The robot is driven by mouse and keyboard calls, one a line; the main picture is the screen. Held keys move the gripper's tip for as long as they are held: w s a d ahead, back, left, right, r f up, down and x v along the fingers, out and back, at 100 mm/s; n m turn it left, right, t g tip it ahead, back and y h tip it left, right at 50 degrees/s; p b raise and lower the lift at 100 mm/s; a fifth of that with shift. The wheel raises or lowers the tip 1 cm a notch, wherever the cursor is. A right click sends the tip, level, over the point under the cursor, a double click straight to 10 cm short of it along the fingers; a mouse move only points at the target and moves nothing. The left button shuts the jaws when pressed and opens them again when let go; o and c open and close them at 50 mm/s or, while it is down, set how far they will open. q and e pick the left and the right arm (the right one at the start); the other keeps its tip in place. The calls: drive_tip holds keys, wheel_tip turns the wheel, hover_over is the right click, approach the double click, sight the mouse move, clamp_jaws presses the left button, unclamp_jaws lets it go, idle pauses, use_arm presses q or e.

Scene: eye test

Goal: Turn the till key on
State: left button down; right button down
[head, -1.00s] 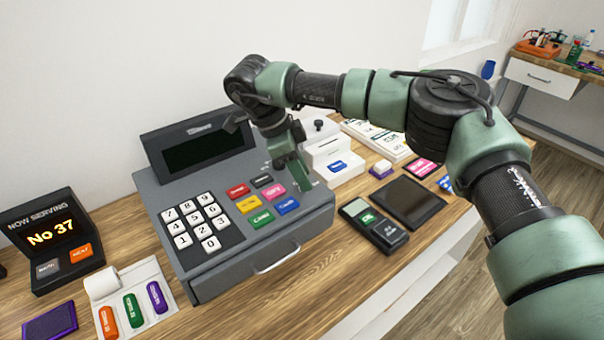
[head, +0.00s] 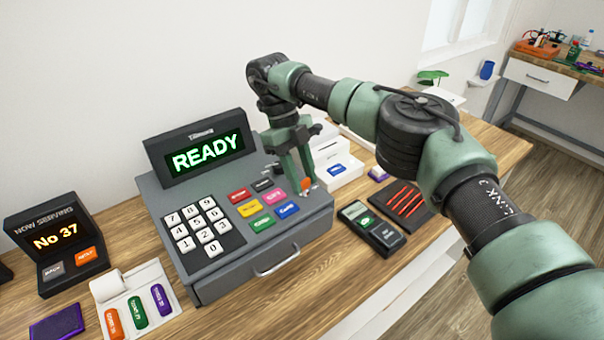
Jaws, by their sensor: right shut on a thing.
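The grey till (head: 225,262) stands on the wooden counter. Its tilted display (head: 206,155) is lit and reads "READY" in green. The till key (head: 307,184) shows as a small orange piece at the right end of the till's top, with a little silvery metal beside it. My right gripper (head: 304,181) points down there, its fingers shut on the key. The fingers partly hide the key and its lock, so I cannot tell how the key is turned. My left gripper is not in view.
Number keys (head: 200,226) and coloured buttons (head: 262,208) lie left of my gripper. A white printer (head: 335,165) stands close behind it. A card reader (head: 372,228) and a dark mat with red strips (head: 404,200) are to the right.

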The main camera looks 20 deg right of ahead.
drive_tip(key=shift+m, duration=0.6)
drive_tip(key=shift+y, duration=0.3)
drive_tip(key=c, duration=1)
unclamp_jaws()
